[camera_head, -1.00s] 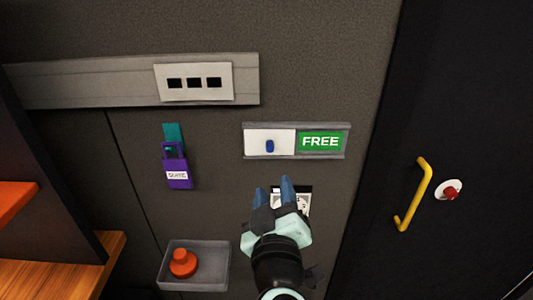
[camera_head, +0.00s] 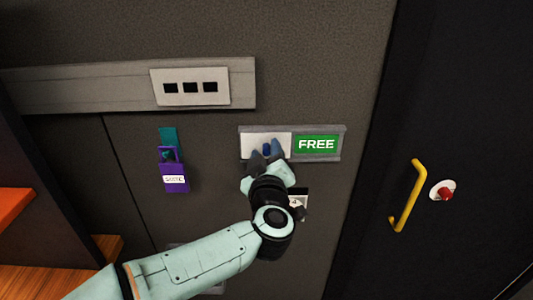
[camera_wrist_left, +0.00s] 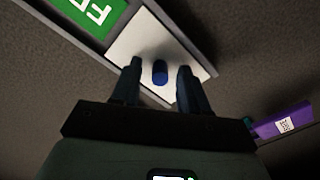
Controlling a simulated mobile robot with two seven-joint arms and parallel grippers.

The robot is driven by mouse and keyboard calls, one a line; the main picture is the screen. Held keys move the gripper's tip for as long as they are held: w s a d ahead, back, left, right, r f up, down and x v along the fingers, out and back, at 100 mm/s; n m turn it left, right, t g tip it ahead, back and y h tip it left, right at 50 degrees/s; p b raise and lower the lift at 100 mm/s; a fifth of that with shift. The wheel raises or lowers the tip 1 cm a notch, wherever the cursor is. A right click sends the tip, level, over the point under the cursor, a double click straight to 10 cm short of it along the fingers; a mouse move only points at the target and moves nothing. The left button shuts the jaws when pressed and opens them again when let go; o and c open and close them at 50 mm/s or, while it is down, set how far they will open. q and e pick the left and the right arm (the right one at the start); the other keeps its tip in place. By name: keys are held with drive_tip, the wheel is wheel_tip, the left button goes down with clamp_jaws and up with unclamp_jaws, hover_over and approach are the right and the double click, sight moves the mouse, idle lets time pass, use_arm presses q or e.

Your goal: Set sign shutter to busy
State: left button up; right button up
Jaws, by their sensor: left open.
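The sign (camera_head: 343,143) is a grey-framed rail on the wall, with a green FREE face (camera_head: 316,144) showing on its right. Its white shutter (camera_head: 258,139) covers the left half and bears a small blue knob (camera_head: 267,150). My left gripper (camera_head: 266,154) is at the shutter, with its fingers on either side of the knob. In the left wrist view the open fingers (camera_wrist_left: 160,88) straddle the blue knob (camera_wrist_left: 160,72), with gaps on both sides. The green face (camera_wrist_left: 88,12) shows at upper left there. My right gripper is not in view.
A purple tag (camera_head: 174,178) hangs on a teal holder left of the sign. A grey rail with a white socket plate (camera_head: 190,87) is above. A dark door with a yellow handle (camera_head: 408,196) and red button (camera_head: 446,194) stands at right.

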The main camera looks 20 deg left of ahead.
use_arm(q)
clamp_jaws()
drive_tip(key=w+d+p, duration=0.1)
drive_tip(key=d+p, duration=0.1)
drive_tip(key=d, duration=0.1)
drive_tip(key=w+d+p, duration=0.1)
drive_tip(key=d+p, duration=0.1)
drive_tip(key=d, duration=0.2)
drive_tip(key=w+d+p, duration=0.1)
drive_tip(key=d, duration=0.3)
drive_tip(key=shift+w+d+r+p, duration=0.15)
drive_tip(key=shift+d+p, duration=0.1)
drive_tip(key=shift+p, duration=0.15)
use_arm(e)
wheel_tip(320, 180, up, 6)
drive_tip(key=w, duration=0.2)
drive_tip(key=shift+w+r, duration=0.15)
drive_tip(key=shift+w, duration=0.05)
use_arm(q)
unclamp_jaws()
drive_tip(key=shift+d, duration=0.1)
drive_tip(key=b+v, duration=0.2)
drive_tip(key=v, duration=1.1)
drive_tip(key=shift+s+b, duration=0.2)
drive_tip(key=shift+b, duration=0.1)
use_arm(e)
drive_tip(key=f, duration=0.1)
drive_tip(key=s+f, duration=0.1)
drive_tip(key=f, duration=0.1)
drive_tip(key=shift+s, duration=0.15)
